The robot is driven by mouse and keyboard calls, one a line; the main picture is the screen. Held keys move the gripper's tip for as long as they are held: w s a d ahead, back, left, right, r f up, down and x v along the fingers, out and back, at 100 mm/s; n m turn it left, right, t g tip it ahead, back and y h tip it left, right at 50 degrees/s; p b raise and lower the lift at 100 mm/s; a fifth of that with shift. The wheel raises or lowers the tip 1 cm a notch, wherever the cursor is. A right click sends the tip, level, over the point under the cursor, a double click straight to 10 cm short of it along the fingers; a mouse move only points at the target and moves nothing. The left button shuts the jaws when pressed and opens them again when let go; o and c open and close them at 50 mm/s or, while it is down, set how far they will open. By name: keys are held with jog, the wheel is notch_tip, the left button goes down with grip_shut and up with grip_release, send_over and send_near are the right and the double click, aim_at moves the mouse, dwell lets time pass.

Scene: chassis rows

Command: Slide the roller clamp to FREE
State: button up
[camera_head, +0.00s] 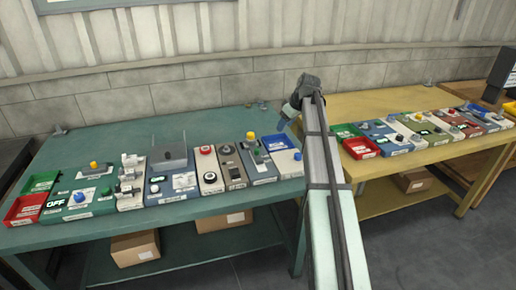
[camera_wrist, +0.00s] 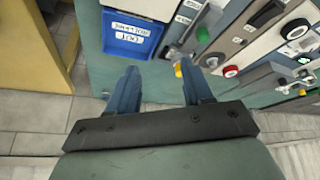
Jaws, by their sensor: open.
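My gripper (camera_head: 284,118) is open and empty in the head view, above the right end of the green bench. In the wrist view its two blue fingers (camera_wrist: 160,84) stand apart, with a blue bin (camera_wrist: 128,33) just beyond them and nothing between them. I cannot tell for certain which unit is the roller clamp, and no FREE mark is readable. A white unit with pale raised parts (camera_head: 131,183) stands left of the middle of the row.
The green bench (camera_head: 100,150) holds a row of panels, with green (camera_head: 42,182) and red (camera_head: 25,208) bins at its left end. A yellow-knobbed panel (camera_head: 257,160) is near the blue bin. A yellow bench (camera_head: 400,103) with more panels stands right. The green bench's back strip is mostly clear.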

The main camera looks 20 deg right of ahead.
aim_at(257, 149)
jog(key=a+r+n+g+y, duration=0.1)
jog(key=a+n, duration=0.2)
jog(key=a, duration=0.4)
jog(key=x, duration=0.8)
jog(key=s+x, duration=0.1)
jog(key=x, duration=0.4)
jog(key=shift+f, duration=0.25)
jog(key=shift+c, duration=0.4)
grip_shut()
